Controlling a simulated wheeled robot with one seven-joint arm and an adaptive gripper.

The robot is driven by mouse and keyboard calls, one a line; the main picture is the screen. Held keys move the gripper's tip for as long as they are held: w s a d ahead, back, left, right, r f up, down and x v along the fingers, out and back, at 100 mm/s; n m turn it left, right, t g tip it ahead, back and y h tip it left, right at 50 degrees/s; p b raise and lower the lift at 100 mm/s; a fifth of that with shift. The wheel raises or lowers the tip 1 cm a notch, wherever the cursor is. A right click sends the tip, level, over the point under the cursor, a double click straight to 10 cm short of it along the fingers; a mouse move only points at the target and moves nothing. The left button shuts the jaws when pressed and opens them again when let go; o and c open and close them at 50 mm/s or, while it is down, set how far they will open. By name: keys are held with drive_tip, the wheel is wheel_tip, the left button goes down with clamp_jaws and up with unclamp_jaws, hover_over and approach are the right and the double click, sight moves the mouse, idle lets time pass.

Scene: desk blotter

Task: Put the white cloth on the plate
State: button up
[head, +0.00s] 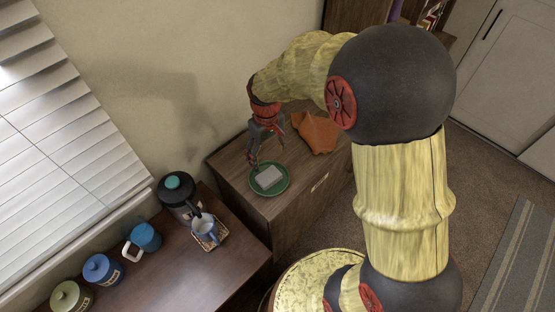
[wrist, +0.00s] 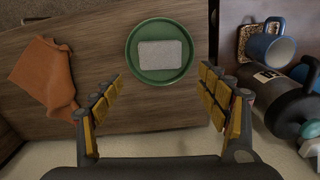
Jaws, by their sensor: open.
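The white cloth (wrist: 161,54) is a pale, folded rectangle lying flat inside the round green plate (wrist: 140,75). In the head view the cloth (head: 268,177) also lies within the rim of the green plate (head: 283,187), on top of the wooden cabinet. My gripper (wrist: 160,85) is open and empty, its two fingers apart just short of the plate in the wrist view. In the head view my gripper (head: 268,150) hangs above the back of the plate, clear of the cloth.
An orange cloth (head: 317,132) lies crumpled on the wooden cabinet (head: 230,165) beside the plate. A lower dark desk holds a black kettle (head: 179,195), a blue mug (head: 206,228) on a woven tray, and several canisters. A wall stands behind the cabinet.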

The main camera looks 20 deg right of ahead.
drive_tip(key=s+r+m+t, duration=0.1)
drive_tip(key=s+r, duration=0.3)
drive_tip(key=r, duration=0.3)
drive_tip(key=s+r+t, duration=0.2)
drive_tip(key=s+r, duration=0.2)
drive_tip(key=r, duration=0.3)
drive_tip(key=s+r+m+t, duration=0.2)
drive_tip(key=s+r, duration=0.5)
drive_tip(key=s, duration=0.5)
drive_tip(key=shift+s+r, duration=0.1)
